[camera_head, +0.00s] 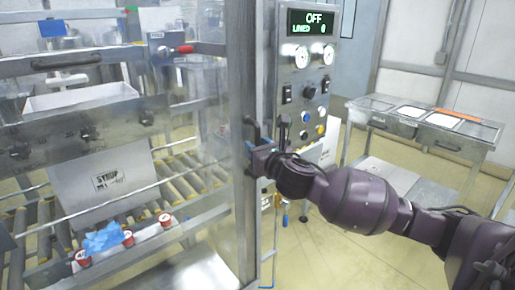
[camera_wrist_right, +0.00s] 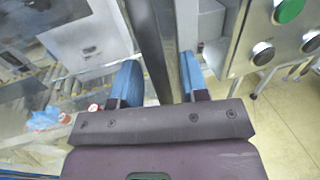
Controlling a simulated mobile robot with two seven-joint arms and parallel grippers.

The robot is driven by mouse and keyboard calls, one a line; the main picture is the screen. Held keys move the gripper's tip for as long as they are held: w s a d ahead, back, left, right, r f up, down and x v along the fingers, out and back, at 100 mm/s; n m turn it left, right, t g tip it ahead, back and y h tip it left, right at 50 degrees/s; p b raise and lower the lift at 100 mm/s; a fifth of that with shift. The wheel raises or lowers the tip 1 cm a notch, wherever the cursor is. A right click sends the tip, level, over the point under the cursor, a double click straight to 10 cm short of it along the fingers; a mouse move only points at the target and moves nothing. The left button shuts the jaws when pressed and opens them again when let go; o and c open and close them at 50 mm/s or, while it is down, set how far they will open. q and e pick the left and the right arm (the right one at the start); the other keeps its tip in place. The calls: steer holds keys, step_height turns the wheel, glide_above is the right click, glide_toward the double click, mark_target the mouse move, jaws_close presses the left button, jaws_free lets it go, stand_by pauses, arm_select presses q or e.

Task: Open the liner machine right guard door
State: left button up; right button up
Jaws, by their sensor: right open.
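The right guard door is a clear panel in a metal frame (camera_head: 243,215), standing just left of the control panel; I see no clear gap at its edge. A dark upright handle (camera_head: 251,128) sits on the door's edge. My right gripper (camera_head: 254,148) is at the handle, reaching in from the right. In the right wrist view its two blue fingers (camera_wrist_right: 160,80) are apart, with a dark upright bar (camera_wrist_right: 149,45) between them. Whether the fingers touch the bar cannot be told. My left gripper is in neither view.
The control panel (camera_head: 311,75) with an "OFF" display, gauges and knobs stands right beside the gripper. Behind the guard are a roller conveyor (camera_head: 183,172), a grey box and red-capped items.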

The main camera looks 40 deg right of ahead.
steer(key=shift+c, duration=0.2)
jaws_close()
steer(key=shift+s, duration=0.15)
